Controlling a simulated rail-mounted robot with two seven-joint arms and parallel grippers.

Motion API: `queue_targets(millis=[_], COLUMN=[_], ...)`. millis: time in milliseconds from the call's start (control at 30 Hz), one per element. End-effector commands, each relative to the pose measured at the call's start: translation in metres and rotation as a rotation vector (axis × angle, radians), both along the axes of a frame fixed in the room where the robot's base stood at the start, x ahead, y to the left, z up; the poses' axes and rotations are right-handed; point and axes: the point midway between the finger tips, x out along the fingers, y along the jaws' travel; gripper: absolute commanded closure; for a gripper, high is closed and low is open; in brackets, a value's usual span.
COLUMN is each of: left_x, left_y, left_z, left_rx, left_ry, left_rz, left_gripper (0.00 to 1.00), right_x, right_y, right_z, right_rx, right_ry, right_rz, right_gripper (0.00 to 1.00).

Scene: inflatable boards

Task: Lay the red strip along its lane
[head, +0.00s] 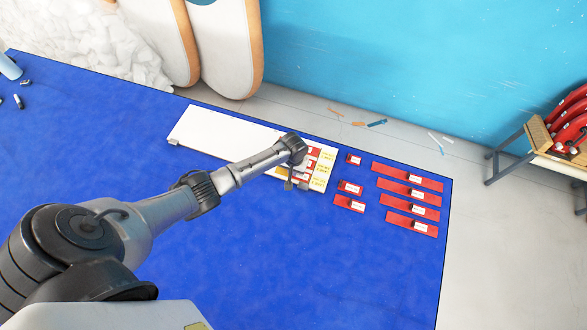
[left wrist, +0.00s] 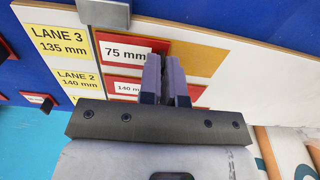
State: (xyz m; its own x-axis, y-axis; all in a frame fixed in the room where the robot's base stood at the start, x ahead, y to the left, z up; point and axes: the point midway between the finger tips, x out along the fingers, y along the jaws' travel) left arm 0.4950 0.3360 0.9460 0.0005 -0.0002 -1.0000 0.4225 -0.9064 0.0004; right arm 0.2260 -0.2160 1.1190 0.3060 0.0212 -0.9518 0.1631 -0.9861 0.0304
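The white board (head: 215,133) lies on the blue mat, with yellow lane labels at its right end. In the left wrist view, the LANE 3 135 mm label (left wrist: 60,42) is beside a red strip marked 75 mm (left wrist: 112,62). Below it, a red strip marked 140 mm (left wrist: 115,85) is beside the LANE 2 140 mm label (left wrist: 78,80). My left gripper (head: 289,184) is over the board's right end. Its two fingers (left wrist: 166,62) are close together just right of the 75 mm label, and they hide what is between them. My right gripper is not in view.
Several long red strips (head: 390,184) lie right of the board on the mat (head: 250,250), with several short red pieces (head: 349,187) between. Beyond the mat, tall white boards (head: 225,55) lean by the wall and a wooden-topped stand (head: 538,135) is at right. The front mat is clear.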

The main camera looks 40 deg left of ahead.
Motion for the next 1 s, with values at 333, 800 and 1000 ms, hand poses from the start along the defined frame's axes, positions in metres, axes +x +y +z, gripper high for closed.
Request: queue_targets(millis=[333, 800, 1000], left_x=[0.0000, -0.0001, -0.0001], left_y=[-0.0002, -0.0002, -0.0002], left_z=[0.0001, 0.0000, 0.0000], left_rx=[0.000, 0.000, 0.000], left_ry=[0.000, 0.000, 0.000], left_rz=[-0.001, -0.001, -0.001], left_gripper=[0.86, 0.56, 0.40], right_x=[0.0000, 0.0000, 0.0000], right_y=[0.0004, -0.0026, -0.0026], right_z=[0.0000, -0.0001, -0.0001], right_rx=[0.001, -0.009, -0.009], right_ry=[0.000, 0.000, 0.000], right_rz=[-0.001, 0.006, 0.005], right_gripper=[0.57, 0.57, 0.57])
